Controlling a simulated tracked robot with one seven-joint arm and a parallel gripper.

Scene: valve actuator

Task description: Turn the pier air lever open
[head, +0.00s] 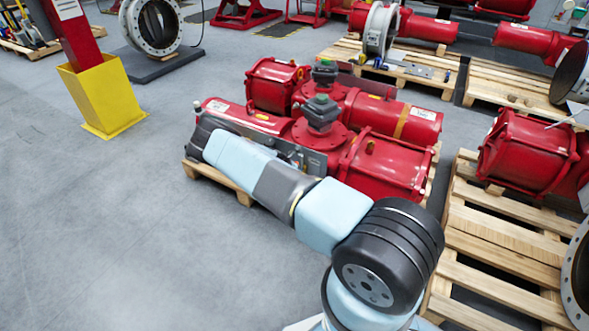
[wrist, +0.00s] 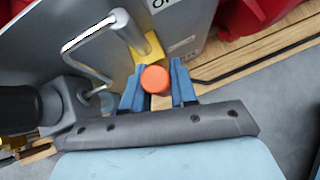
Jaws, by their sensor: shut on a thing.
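In the wrist view, the pier air lever shows as a round orange-red knob (wrist: 155,79) with a yellow piece (wrist: 150,46) just behind it. My gripper (wrist: 157,70) has its two blue fingers on either side of the knob and is shut on it. The lever stands at a grey panel (wrist: 185,18) with a white label, only partly in view. In the head view, the grey panel (head: 309,160) runs along the near side of a red actuator (head: 320,137). My arm hides the lever and my gripper there.
A bent metal rod (wrist: 92,62) stands close left of the gripper in the wrist view. The red actuators rest on a wooden pallet (head: 217,182). Another pallet (head: 505,240) stands at right. A yellow post base (head: 103,98) stands at upper left. The grey floor (head: 110,230) at left is clear.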

